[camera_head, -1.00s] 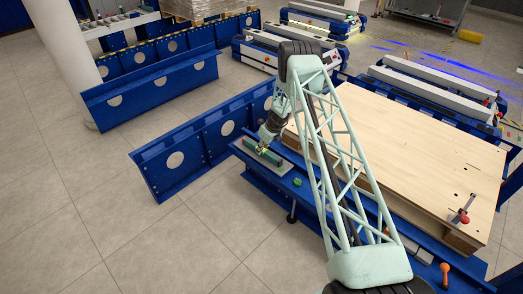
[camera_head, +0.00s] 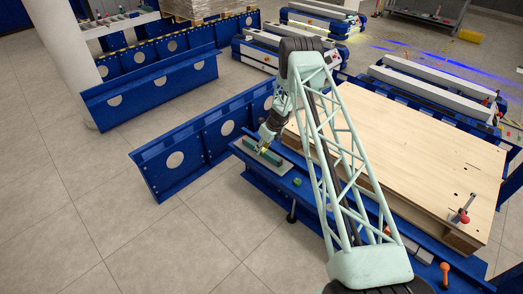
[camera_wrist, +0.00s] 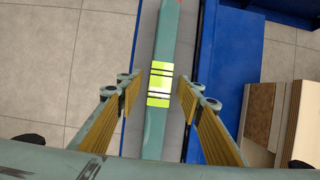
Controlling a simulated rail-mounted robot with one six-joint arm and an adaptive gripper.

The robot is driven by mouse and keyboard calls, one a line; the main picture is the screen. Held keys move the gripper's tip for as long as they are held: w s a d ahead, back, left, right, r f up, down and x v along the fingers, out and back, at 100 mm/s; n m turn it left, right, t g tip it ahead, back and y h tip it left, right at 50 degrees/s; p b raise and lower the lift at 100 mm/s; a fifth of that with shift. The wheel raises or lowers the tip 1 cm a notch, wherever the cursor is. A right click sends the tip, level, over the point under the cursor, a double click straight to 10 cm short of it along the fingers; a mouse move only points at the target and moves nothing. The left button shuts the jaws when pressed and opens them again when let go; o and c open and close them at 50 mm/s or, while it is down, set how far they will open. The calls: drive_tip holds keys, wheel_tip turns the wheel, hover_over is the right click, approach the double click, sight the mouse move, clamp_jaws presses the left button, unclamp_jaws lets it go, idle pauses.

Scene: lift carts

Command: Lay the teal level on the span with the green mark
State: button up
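The teal level (camera_wrist: 170,50) is a long narrow bar with a bright yellow-green banded patch (camera_wrist: 160,83) at its middle. It lies on a grey strip on the blue beam, and it also shows in the head view (camera_head: 271,157). My gripper (camera_wrist: 158,92) is open, with its yellow-padded fingers on either side of the banded patch and gaps showing at both sides. In the head view my gripper (camera_head: 264,148) is at the level, partly hiding it. A small green thing (camera_head: 297,182) sits on the blue beam to the right of the level; I cannot tell whether it is the green mark.
A large wooden board (camera_head: 410,150) lies to the right, with a red-handled clamp (camera_head: 461,216) on it. An orange-knobbed lever (camera_head: 444,268) stands near the front. Blue beams with round holes (camera_head: 175,160) stand at the left. The tiled floor in front is clear.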

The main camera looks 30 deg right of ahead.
drive_tip(key=v, duration=1)
drive_tip(key=shift+r, duration=0.4)
drive_tip(key=shift+s, duration=0.1)
idle(0.8)
